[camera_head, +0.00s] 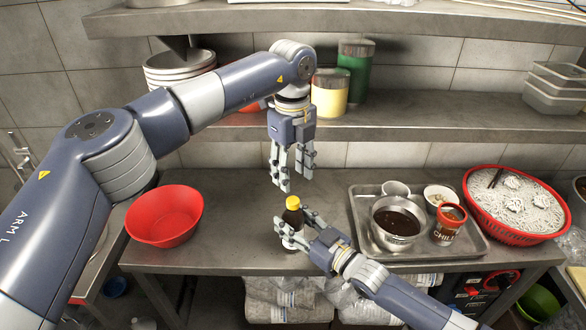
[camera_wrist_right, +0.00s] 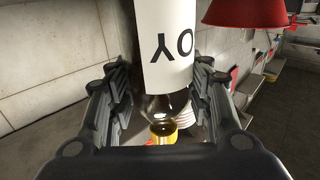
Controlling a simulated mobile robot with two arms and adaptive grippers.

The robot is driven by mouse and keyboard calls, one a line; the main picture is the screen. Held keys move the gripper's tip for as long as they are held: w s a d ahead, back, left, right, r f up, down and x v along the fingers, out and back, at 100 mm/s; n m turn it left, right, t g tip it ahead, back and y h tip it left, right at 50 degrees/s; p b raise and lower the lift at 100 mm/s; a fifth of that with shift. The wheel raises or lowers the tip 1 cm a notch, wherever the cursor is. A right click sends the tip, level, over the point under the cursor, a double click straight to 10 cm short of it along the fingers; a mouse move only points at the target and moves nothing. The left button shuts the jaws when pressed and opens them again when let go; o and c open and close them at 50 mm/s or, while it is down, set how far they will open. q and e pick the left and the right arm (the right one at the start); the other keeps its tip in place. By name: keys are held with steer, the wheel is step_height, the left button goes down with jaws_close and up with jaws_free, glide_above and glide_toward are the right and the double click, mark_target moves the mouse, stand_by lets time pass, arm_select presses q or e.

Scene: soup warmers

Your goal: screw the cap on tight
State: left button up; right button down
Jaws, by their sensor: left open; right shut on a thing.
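A dark bottle (camera_head: 292,216) with a yellow cap (camera_head: 293,202) stands upright near the front edge of the steel table. My right gripper (camera_head: 296,226) is shut around the bottle's body from the right. In the right wrist view the bottle's white label (camera_wrist_right: 166,45) with letters and the yellow cap (camera_wrist_right: 163,130) appear upside down between the fingers. The cap sits on the bottle's top; how tight it is cannot be seen. My left gripper (camera_head: 295,181) is open and empty, fingers pointing down, just above the cap and apart from it.
A red bowl (camera_head: 165,217) stands left of the bottle. A metal tray (camera_head: 465,246) at right holds a pot (camera_head: 397,225), a chili can (camera_head: 449,225) and small bowls. A red basket of noodles (camera_head: 515,203) is beyond. A shelf (camera_head: 420,128) with canisters hangs behind.

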mark_target(293, 200)
arm_select(q)
steer(key=n, duration=0.5)
steer(key=shift+r+n, duration=0.15)
steer(key=shift+n, duration=0.15)
steer(key=shift+f, duration=4.05)
